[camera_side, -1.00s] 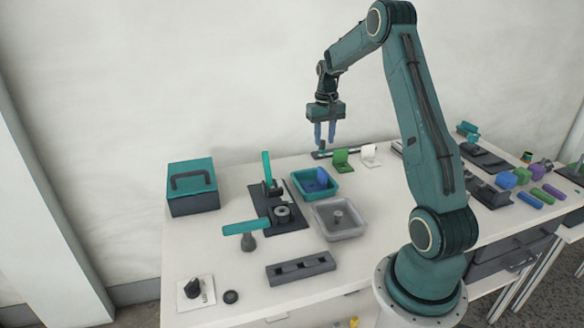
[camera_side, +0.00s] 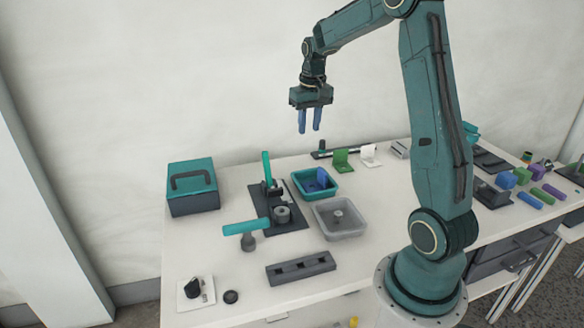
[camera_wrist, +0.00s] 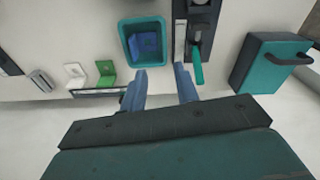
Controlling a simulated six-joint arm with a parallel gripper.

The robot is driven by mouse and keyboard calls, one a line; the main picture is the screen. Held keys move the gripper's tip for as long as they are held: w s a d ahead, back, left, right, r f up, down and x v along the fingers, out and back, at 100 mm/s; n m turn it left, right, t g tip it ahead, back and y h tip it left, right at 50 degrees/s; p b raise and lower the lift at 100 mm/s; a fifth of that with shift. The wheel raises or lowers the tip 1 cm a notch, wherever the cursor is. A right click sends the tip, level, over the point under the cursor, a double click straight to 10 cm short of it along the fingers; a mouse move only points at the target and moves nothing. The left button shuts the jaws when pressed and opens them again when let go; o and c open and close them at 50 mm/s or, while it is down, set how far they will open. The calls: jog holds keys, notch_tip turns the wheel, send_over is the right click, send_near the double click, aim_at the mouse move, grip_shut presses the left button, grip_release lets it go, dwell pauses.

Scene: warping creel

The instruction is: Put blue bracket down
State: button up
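The blue bracket (camera_side: 321,178) lies inside the teal tray (camera_side: 327,197) near the middle of the table. In the wrist view the blue bracket (camera_wrist: 147,43) also shows inside the teal tray (camera_wrist: 124,40), ahead of the fingers. My gripper (camera_side: 309,121) is high above the table, over and behind the tray. Its two blue fingers are apart with nothing between them; the gap also shows in the wrist view (camera_wrist: 160,84). The bracket is clear of the fingers.
A grey tray (camera_side: 352,232) stands just in front of the teal one. A black fixture with a teal lever (camera_side: 266,167) is to the left, with a teal-lidded box (camera_side: 192,200) beyond. Green (camera_side: 343,160) and white (camera_side: 369,154) brackets stand behind.

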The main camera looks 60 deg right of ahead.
jog(key=s+a+r+n+t, duration=0.1)
jog(key=s+a+r+n, duration=0.2)
jog(key=a, duration=0.6)
jog(key=s+a+r+n+t, duration=0.1)
jog(key=s+a+r, duration=0.2)
jog(key=a+r, duration=0.45)
jog(key=s+a+f+n+t, duration=0.2)
jog(key=s+a+n, duration=0.1)
jog(key=s+a, duration=0.8)
jog(key=shift+s+a+f+t+y, duration=0.2)
jog(key=shift+s+f+t+y, duration=0.15)
jog(key=shift+s, duration=0.3)
